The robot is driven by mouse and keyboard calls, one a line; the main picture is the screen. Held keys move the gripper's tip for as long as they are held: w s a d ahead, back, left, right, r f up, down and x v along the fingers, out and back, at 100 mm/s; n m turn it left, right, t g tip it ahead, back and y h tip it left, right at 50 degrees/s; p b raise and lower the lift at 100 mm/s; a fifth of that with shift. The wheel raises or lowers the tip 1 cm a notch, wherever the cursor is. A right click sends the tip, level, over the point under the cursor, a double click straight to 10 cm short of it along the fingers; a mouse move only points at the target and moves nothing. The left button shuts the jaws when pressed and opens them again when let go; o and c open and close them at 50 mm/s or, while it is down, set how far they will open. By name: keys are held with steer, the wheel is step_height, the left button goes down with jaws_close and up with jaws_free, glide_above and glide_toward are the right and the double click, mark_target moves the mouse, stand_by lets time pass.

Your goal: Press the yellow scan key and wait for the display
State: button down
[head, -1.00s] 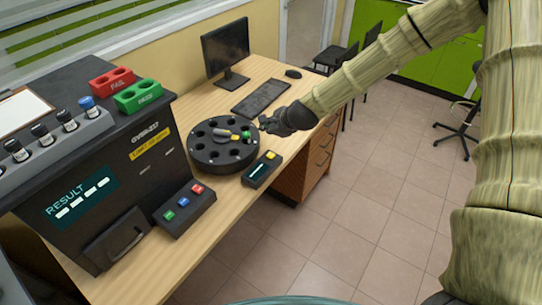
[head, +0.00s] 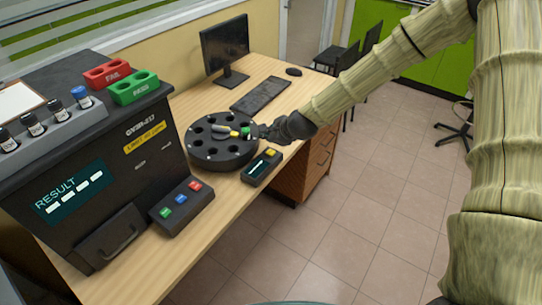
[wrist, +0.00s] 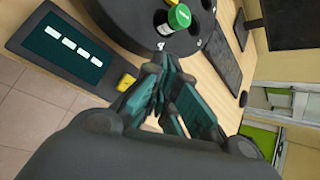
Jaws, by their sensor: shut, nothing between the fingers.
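The yellow scan key (head: 271,153) is on the far end of a small black scanner box (head: 256,174) on the wooden desk. The key also shows in the wrist view (wrist: 126,82), just left of my fingertips. The box's display shows white dashes, clear in the wrist view (wrist: 62,50). My gripper (head: 258,132) is shut and empty, just above and behind the key, beside the black carousel (head: 214,160). In the wrist view my fingers (wrist: 165,85) appear apart from the key. A green-capped vial (wrist: 178,17) stands in the carousel.
A black analyser (head: 100,165) with a RESULT screen of dashes stands at left, with a panel of green, blue and red buttons (head: 181,206). Red (head: 106,74) and green (head: 136,88) racks sit on top. A keyboard (head: 261,95) and monitor (head: 225,45) are at the back.

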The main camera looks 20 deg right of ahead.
mark_target(268, 153)
steer(key=shift+f+b, duration=0.9)
steer(key=shift+f, duration=0.8)
steer(key=shift+f, duration=0.1)
steer(key=shift+f+b, duration=0.3)
steer(key=shift+f+b, duration=0.4)
steer(key=shift+f, duration=0.1)
stand_by(1.1)
steer(key=shift+r+p, duration=0.65)
steer(key=shift+r, duration=0.3)
steer(key=shift+r+p, duration=1.8)
steer(key=shift+r, duration=0.75)
